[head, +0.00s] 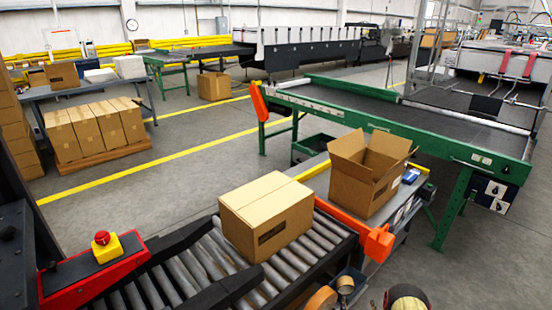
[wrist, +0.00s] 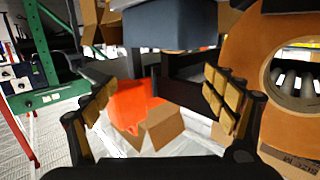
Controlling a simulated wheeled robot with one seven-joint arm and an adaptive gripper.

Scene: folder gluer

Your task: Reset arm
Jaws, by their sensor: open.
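My gripper (wrist: 158,85) shows in the wrist view with its two padded fingers spread wide apart. I see nothing held between the fingers. Beyond them lie a bright orange part (wrist: 132,103) and a small open cardboard piece (wrist: 152,130); both look apart from the pads, though the depth is hard to judge. I cannot make out my gripper in the head view.
A closed carton (head: 266,214) sits on the roller conveyor (head: 196,262). An open carton (head: 362,180) stands on the side table beside it. A green-framed belt conveyor (head: 360,107) stands behind. In the wrist view, a large brown ring (wrist: 244,62) is close on the right.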

